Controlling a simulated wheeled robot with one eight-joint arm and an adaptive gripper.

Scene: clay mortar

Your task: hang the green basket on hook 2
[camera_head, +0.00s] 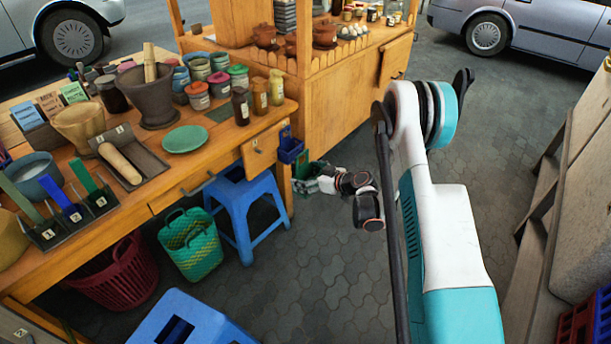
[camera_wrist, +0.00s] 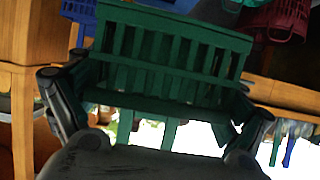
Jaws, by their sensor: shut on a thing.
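The green basket (camera_head: 308,171) is a dark green slatted basket beside the wooden stall's corner post, below and right of a small blue basket (camera_head: 290,149). My gripper (camera_head: 324,182) is at its right side and is shut on it. In the wrist view the green basket (camera_wrist: 175,22) fills the space between the two fingers of my gripper (camera_wrist: 155,97), tilted in the picture. Its far side is partly hidden. The blue basket hangs at the stall's end.
A blue stool (camera_head: 232,195) and a green woven basket (camera_head: 190,245) stand on the floor left of my gripper. A red basket (camera_head: 120,275) is under the table. The table (camera_head: 215,165) edge and stall post are close. Paving to the right is clear.

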